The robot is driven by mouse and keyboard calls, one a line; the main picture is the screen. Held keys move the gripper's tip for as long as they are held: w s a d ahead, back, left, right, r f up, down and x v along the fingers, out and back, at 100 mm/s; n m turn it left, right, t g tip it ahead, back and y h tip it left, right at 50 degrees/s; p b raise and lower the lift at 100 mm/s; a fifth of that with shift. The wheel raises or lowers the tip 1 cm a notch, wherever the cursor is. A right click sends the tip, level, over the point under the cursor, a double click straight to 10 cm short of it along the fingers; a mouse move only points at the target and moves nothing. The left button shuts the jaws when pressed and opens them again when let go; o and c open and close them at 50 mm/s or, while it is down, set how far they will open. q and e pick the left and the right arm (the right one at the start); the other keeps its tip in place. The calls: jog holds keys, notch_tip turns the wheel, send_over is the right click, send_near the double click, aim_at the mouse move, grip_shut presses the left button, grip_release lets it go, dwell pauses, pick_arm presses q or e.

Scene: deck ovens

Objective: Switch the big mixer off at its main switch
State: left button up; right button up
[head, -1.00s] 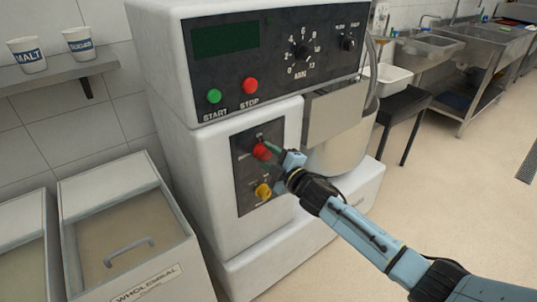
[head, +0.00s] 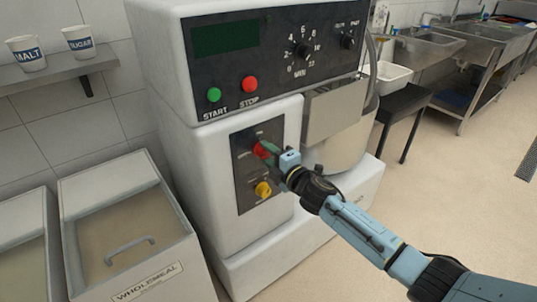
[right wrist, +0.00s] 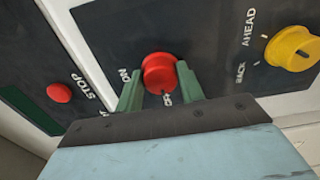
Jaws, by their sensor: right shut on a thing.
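The big mixer (head: 200,170) is a white machine with a dark upper panel and a smaller dark switch plate below it. The red main switch (right wrist: 160,72) sits on that plate, beside the letters ON and a partly hidden OFF label; it also shows in the head view (head: 260,150), partly covered by my gripper. My right gripper (right wrist: 158,85) has one green finger on each side of the red knob and is shut on it. My left gripper is not in view.
A yellow AHEAD/BACK knob (head: 263,189) is just below the red switch. The green START button (head: 214,95) and red STOP button (head: 250,84) are above. A wholemeal bin (head: 150,275) stands at the left. Open floor (head: 460,190) lies to the right.

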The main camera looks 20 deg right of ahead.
jog(key=o, duration=1)
jog(key=shift+s, duration=0.2)
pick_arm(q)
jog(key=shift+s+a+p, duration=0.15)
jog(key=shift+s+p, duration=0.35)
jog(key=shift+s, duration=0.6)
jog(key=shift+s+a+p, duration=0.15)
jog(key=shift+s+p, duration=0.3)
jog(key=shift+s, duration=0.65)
pick_arm(e)
jog(key=shift+v, duration=6.5)
